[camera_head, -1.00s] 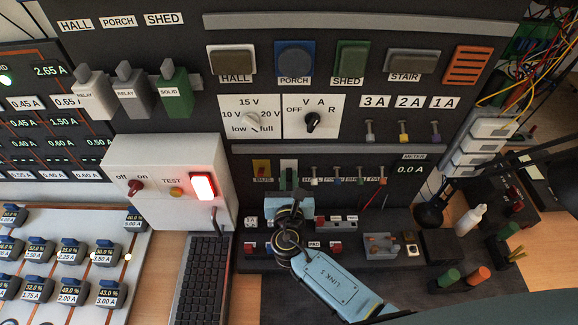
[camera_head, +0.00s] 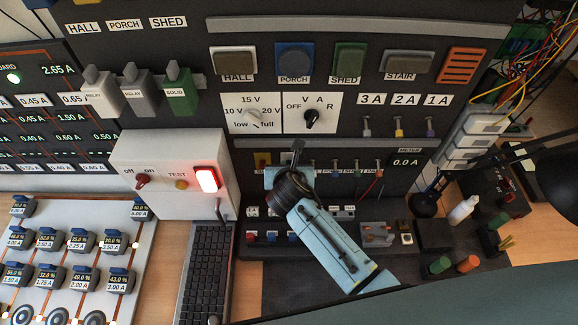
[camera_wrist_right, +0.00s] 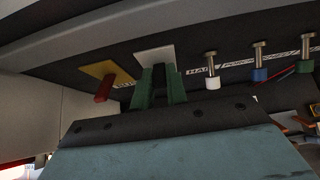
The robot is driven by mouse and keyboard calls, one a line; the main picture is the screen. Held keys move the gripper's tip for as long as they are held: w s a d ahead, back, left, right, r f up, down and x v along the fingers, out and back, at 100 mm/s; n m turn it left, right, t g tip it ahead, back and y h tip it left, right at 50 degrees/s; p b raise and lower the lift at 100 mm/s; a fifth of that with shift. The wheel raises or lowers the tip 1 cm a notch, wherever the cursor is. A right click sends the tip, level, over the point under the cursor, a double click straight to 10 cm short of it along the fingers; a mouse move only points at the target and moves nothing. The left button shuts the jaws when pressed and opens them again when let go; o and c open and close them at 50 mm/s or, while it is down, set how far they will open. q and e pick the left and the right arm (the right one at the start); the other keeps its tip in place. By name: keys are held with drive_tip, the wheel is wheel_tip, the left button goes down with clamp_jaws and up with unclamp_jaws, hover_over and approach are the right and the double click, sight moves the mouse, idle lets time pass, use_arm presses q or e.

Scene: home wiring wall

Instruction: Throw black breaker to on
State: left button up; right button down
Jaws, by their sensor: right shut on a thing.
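In the wrist view my right gripper (camera_wrist_right: 161,88) has its two green fingers close together against a white plate (camera_wrist_right: 154,56) on the dark panel. A narrow dark piece (camera_wrist_right: 160,73) between the fingers looks like the black breaker's lever; the fingers hide most of it. Left of it is a yellow plate (camera_wrist_right: 106,73) with a red lever (camera_wrist_right: 104,90), which points down toward me. My left gripper is not in view.
Several metal posts with coloured bases, such as a white one (camera_wrist_right: 212,82), stand right of the gripper. A grey ledge (camera_head: 225,147) runs above the lever row. A white box (camera_head: 150,170) with a lit red lamp (camera_head: 207,179) stands to the left.

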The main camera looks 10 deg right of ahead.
drive_tip(key=shift+r, duration=0.1)
idle(0.3)
drive_tip(key=c, duration=1.4)
unclamp_jaws()
drive_tip(key=v, duration=1.3)
drive_tip(key=shift+r, duration=0.15)
drive_tip(key=shift+s, duration=0.1)
